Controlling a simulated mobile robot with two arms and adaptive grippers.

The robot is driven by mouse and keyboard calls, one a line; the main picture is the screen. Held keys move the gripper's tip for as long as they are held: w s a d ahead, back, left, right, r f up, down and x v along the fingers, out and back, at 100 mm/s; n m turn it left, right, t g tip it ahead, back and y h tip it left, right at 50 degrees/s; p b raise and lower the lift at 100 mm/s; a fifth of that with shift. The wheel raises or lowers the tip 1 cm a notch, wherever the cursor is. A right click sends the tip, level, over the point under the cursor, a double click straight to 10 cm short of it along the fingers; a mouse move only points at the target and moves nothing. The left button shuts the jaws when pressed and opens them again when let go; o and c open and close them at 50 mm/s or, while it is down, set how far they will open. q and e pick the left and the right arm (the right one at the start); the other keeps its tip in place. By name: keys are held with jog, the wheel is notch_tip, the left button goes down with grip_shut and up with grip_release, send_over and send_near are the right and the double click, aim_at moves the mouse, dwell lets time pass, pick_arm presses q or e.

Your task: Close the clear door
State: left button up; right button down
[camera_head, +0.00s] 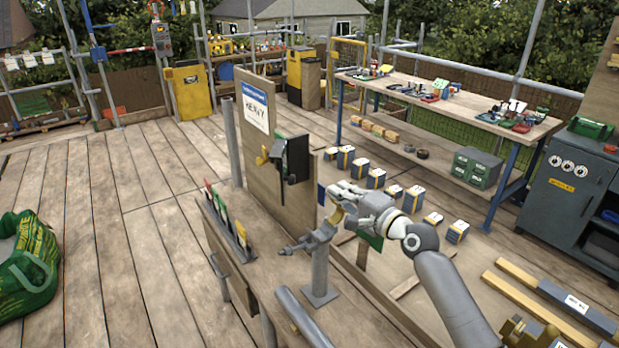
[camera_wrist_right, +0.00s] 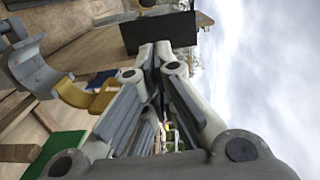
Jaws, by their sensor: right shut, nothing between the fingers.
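A dark box (camera_head: 281,156) is mounted on the upright wooden board, with a dark panel (camera_head: 298,158) standing out at its right side. I take this panel for the door; it looks dark, and I cannot tell whether it is clear. In the right wrist view a black panel (camera_wrist_right: 160,32) lies just beyond the fingertips. My right gripper (camera_head: 333,190) is shut and empty, to the right of and below the box, its fingers pointing left. In the right wrist view its fingertips (camera_wrist_right: 156,50) are together; contact with the panel cannot be told. My left gripper is not in view.
A metal coupler on a short post (camera_head: 319,278) stands below my right gripper. A bench (camera_head: 227,235) with coloured cards is at the left of it. Several blue-and-yellow boxes (camera_head: 376,179) and a long worktable (camera_head: 440,105) lie behind. The left floor is mostly clear.

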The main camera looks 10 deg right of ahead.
aim_at(285, 172)
pick_arm(q)
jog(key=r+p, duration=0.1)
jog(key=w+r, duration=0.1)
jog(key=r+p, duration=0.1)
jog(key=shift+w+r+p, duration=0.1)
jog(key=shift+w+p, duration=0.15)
jog(key=shift+p, duration=0.1)
pick_arm(e)
jog(key=w+a, duration=0.6)
jog(key=w, duration=0.1)
jog(key=shift+w+f, duration=0.15)
jog(key=shift+f, duration=0.2)
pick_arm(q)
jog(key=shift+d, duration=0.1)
